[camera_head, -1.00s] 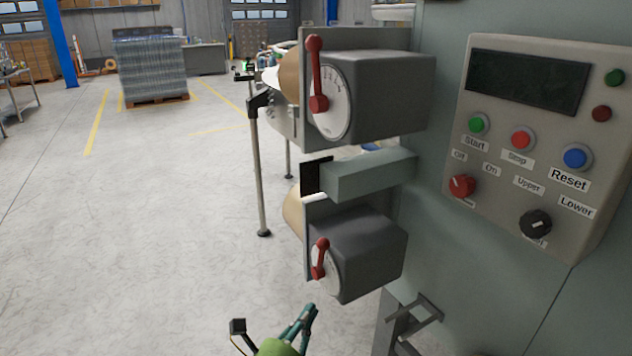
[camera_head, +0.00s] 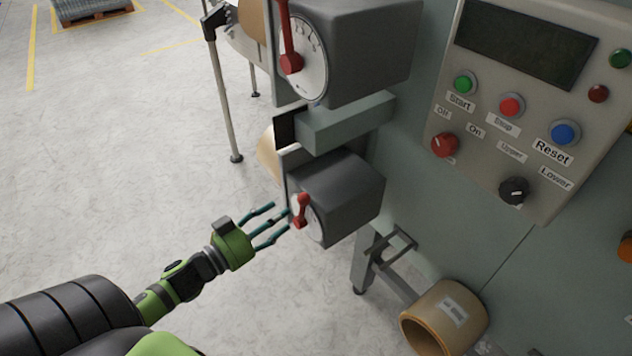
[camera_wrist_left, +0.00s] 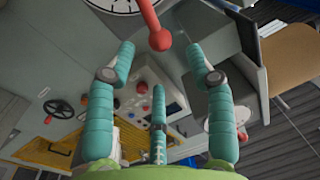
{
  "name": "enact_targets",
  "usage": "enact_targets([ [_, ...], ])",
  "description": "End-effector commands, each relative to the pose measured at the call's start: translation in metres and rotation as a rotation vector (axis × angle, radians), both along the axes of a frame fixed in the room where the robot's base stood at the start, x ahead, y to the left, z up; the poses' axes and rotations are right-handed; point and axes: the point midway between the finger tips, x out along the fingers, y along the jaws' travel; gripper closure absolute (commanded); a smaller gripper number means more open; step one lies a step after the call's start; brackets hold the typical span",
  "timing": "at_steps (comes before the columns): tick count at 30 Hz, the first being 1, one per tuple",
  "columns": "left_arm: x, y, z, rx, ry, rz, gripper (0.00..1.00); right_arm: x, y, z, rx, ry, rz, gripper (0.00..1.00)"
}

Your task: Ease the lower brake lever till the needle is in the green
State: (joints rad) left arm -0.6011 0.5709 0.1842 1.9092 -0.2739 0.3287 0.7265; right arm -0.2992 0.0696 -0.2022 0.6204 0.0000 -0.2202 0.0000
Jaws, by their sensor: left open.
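The lower brake lever (camera_head: 302,210) is red and points up from its hub on a small white dial on the front of a lower grey box (camera_head: 345,195). The dial is mostly covered, so I cannot read its needle or a green band. My left gripper (camera_head: 274,222) is just left of this lever, fingers spread and empty, tips pointing at it. In the left wrist view a red lever end (camera_wrist_left: 159,38), apparently the lower one, shows beyond the open fingers, under a cropped dial (camera_wrist_left: 114,4). My right gripper is not in view.
The upper brake box (camera_head: 360,50) with its red lever (camera_head: 289,50) and dial is above. A grey bar (camera_head: 345,123) juts out between the boxes. The control panel (camera_head: 475,120) is at right, a tan roll (camera_head: 445,315) below. Open floor lies at left.

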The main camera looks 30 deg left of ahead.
Motion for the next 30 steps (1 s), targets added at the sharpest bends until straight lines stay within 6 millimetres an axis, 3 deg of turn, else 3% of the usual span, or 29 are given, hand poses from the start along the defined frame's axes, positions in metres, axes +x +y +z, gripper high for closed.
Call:
enact_targets([
  [16,0.060,-0.016,0.002,-0.020,0.004,0.001,0.46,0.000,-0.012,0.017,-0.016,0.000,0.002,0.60],
  [28,0.067,-0.019,0.000,-0.019,0.006,0.000,0.46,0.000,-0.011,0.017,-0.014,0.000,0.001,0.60],
  [29,0.067,-0.019,0.000,-0.019,0.006,0.000,0.54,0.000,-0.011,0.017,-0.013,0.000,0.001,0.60],
  [30,0.067,-0.019,0.000,-0.019,0.006,0.000,0.70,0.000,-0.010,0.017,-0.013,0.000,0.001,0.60],
])
